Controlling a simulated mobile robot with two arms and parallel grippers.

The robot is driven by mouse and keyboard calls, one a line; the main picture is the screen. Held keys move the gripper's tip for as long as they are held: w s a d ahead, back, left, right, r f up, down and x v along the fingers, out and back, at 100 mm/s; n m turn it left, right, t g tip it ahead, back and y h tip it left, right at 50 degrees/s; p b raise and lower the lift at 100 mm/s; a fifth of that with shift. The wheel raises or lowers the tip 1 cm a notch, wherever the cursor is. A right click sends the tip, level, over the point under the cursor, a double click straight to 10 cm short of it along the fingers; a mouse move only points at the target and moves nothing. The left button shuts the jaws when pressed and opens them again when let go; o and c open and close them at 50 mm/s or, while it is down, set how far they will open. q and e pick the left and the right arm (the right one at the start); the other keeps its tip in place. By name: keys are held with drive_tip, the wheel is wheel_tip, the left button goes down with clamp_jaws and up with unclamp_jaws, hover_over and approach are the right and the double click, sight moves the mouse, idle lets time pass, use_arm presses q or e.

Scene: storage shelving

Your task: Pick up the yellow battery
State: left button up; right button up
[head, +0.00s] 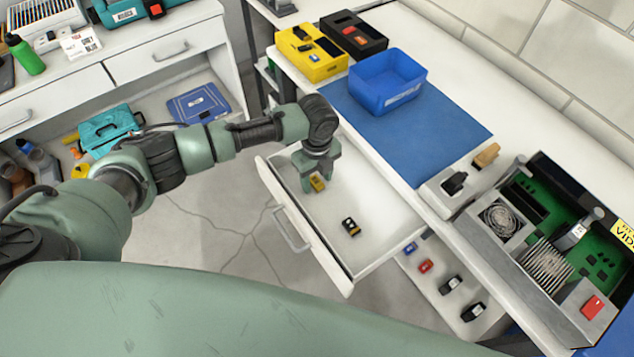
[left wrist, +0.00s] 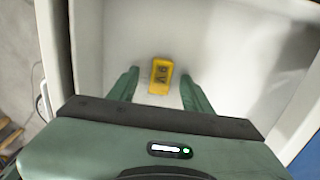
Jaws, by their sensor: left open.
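The yellow battery (head: 318,183) lies in the open white drawer (head: 375,205), near its back left end in the head view. In the left wrist view the yellow battery (left wrist: 161,77) shows dark "9V" lettering and lies between my fingertips, with a gap on each side. My left gripper (head: 318,180) reaches down into the drawer with its fingers around the battery. The left gripper (left wrist: 160,88) is open and holds nothing. I cannot tell how high the fingertips are above the drawer floor. My right gripper is not in view.
A black and yellow item (head: 351,227) lies in the same drawer. The drawer's front wall (head: 300,228) and sides surround the gripper. Above stands the white worktop with a blue bin (head: 387,82), a yellow box (head: 311,52) and a blue mat (head: 425,135).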

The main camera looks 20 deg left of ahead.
use_arm(q)
drive_tip(key=shift+f, duration=0.1)
clamp_jaws()
